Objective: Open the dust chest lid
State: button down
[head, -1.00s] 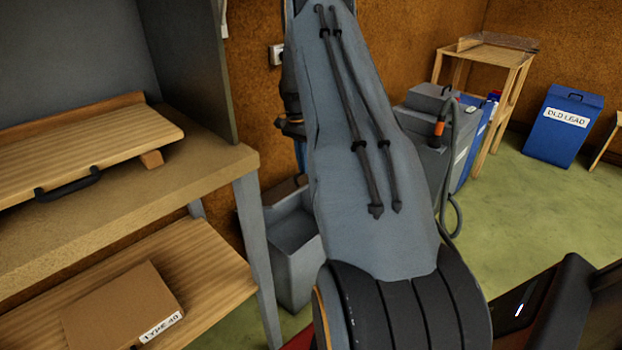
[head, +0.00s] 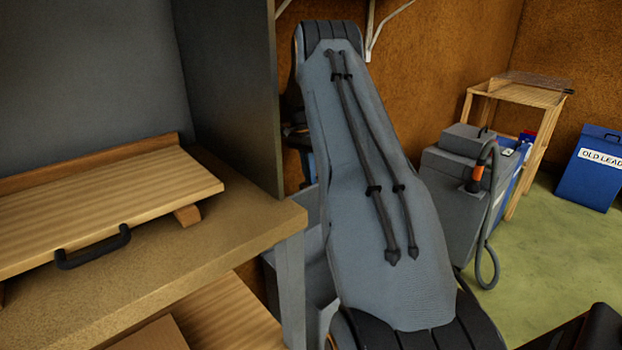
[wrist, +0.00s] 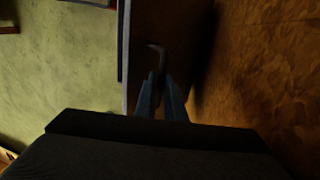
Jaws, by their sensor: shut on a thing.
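The grey chest (head: 298,262) beside the bench, which I take for the dust chest, shows only in part in the head view, behind my arm. A grey surface (head: 308,207) stands at its top; I cannot tell how far the lid is raised. My arm hides my gripper in the head view. In the wrist view my gripper (wrist: 162,76) has its fingers close together over a dark panel (wrist: 182,35), probably the lid. A thin bent handle (wrist: 157,48) shows at the fingertips; the gripper appears shut on it. The panel's paler edge (wrist: 127,60) lies left of the fingers.
The bench (head: 225,245) at left carries a sloped wooden board (head: 110,200) with a black handle. A grey unit with a hose (head: 450,185), a wooden stand (head: 515,95) and a blue OLD LEAD bin (head: 590,180) stand at right. Green floor is open there.

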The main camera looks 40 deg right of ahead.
jog(key=shift+a+f, duration=0.15)
jog(key=shift+f, duration=0.3)
jog(key=c, duration=1.8)
grip_release()
jog(key=shift+w, duration=0.1)
jog(key=shift+c, duration=0.2)
jog(key=shift+d+r, duration=0.2)
jog(key=shift+r, duration=0.25)
jog(key=s+v, duration=0.2)
jog(key=v, duration=0.7)
jog(key=shift+r, duration=0.3)
jog(key=shift+s, duration=0.1)
